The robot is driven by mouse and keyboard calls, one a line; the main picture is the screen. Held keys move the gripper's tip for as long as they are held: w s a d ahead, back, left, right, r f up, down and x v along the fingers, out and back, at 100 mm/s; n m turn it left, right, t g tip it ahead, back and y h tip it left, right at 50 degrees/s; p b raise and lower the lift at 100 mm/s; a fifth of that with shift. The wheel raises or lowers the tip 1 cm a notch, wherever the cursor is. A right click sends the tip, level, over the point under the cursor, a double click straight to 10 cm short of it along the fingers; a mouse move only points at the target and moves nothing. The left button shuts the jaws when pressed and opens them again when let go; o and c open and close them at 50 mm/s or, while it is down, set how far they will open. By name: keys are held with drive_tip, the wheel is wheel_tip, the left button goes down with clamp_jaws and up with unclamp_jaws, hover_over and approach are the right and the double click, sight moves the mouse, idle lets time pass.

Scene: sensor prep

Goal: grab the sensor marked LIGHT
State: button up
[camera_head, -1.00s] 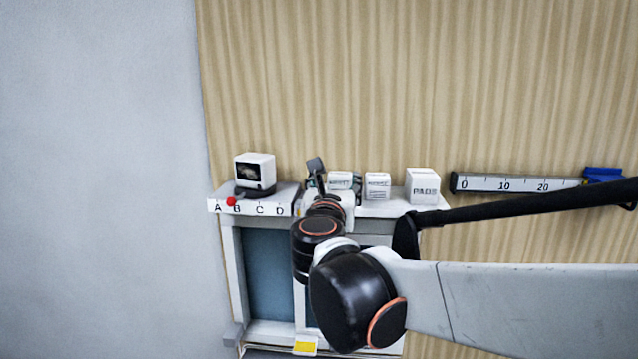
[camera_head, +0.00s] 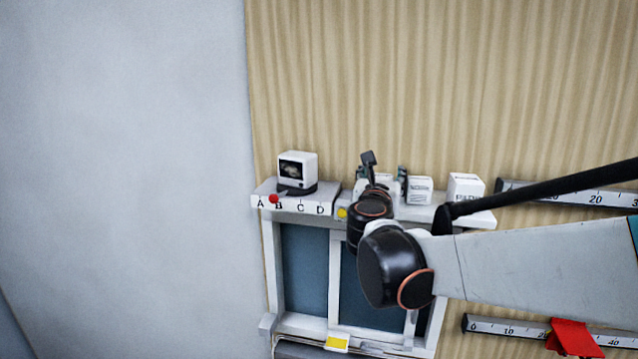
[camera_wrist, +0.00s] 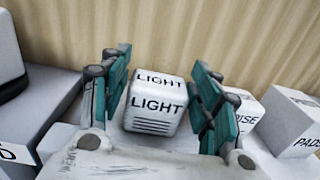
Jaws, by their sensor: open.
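The sensor marked LIGHT (camera_wrist: 158,103) is a small white cube with black lettering on its top and front. In the wrist view it sits between the two teal and grey fingers of my gripper (camera_wrist: 158,100), which is open. Small gaps show between the cube and the fingers, more clearly on the right. In the head view my gripper (camera_head: 385,180) is over the white shelf (camera_head: 478,219), and my own arm largely hides the LIGHT sensor there.
A white cube marked NOISE (camera_head: 419,190) and one marked PADS (camera_head: 465,187) stand to the right on the shelf. A small monitor-like device (camera_head: 297,172) stands at left above slider letters A to D, with a red knob (camera_head: 274,199). Rulers (camera_head: 560,193) lie at right.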

drive_tip(key=c, duration=0.9)
drive_tip(key=shift+o, duration=0.2)
drive_tip(key=shift+r, duration=0.1)
